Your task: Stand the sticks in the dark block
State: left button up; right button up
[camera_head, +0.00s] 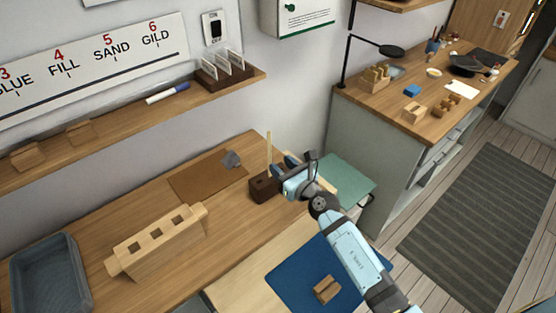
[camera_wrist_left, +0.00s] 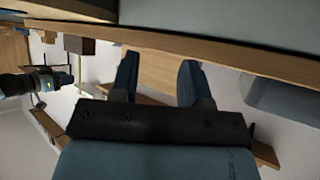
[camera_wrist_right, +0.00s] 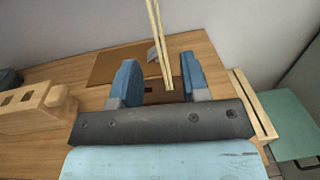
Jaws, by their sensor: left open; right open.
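The dark block (camera_head: 262,188) sits on the wooden bench, and it also shows in the right wrist view (camera_wrist_right: 158,98). Pale thin sticks (camera_head: 269,152) stand up from it; in the right wrist view they look like two close together (camera_wrist_right: 160,45), leaning slightly. A dark opening shows in the block's top, left of their feet. My right gripper (camera_head: 282,163) is open at the block's right side, and in its wrist view the fingers (camera_wrist_right: 158,70) appear either side of the block and sticks, with no grip visible. My left gripper (camera_wrist_left: 158,65) is open and empty, outside the head view.
A pale wooden rack with square holes (camera_head: 127,262) and a grey tray (camera_head: 83,290) stand left on the bench. A brown mat (camera_head: 200,184) with a grey lump (camera_head: 231,159) lies behind. A blue mat (camera_head: 290,283) lies in front, and a green stool (camera_head: 345,178) is right.

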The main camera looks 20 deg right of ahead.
jog(key=v, duration=0.5)
jog(key=shift+p, duration=0.35)
notch_tip(320, 180, up, 6)
jog(key=p, duration=0.6)
dwell(0.4)
